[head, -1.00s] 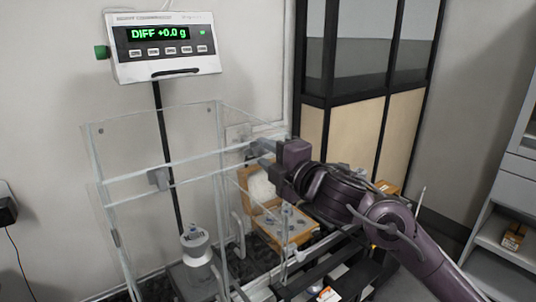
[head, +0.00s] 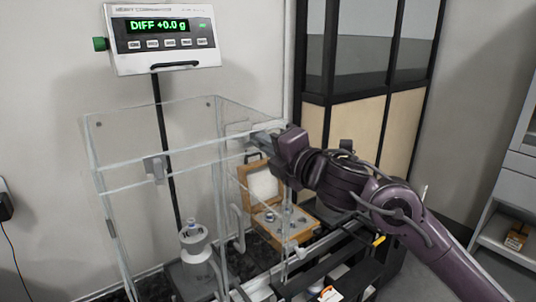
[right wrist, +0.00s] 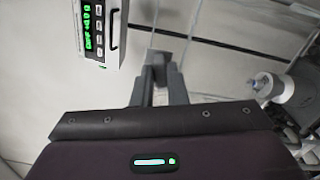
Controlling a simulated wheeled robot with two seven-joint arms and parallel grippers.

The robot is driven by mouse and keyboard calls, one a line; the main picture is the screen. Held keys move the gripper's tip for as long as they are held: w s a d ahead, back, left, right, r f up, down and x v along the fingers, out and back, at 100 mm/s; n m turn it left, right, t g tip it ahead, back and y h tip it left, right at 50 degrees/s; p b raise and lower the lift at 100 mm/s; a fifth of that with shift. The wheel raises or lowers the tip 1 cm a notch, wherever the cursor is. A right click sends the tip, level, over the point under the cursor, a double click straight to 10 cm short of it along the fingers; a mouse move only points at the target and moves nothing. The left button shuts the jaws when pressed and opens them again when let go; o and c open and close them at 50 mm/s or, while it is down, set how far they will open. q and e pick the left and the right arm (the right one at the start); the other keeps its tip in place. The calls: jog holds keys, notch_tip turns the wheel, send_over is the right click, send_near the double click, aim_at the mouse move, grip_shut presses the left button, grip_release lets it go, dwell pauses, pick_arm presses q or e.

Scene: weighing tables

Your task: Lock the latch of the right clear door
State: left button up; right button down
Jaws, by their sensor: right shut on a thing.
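The clear weighing enclosure (head: 120,150) stands at the left-centre, with a clear right door side and a pale bar handle (head: 237,228). My right gripper (head: 262,142) is at the upper edge of the enclosure's right side. It is shut on a small grey part, which I take to be the right door's latch; the fingers mostly hide it in the head view. In the right wrist view the fingers (right wrist: 160,85) close around this grey latch part (right wrist: 158,60). Whether it is locked cannot be told. Another grey latch (head: 155,167) sits on the front side. My left gripper is out of view.
A scale display (head: 160,38) reading "DIFF +0.0 g" stands behind the enclosure. An open wooden case (head: 268,185) with weights lies right of the enclosure, below my right arm. A grey shelf (head: 500,200) stands far right.

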pick_arm(q)
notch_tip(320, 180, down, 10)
jog(key=b, duration=0.9)
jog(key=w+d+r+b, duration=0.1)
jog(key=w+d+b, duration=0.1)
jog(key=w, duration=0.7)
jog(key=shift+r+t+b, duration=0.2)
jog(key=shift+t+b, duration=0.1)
jog(key=shift+b, duration=0.5)
pick_arm(e)
jog(key=shift+f+n, duration=0.15)
jog(key=shift+n, duration=7.35)
jog(key=c, duration=1.4)
grip_release()
jog(key=shift+c, duration=0.2)
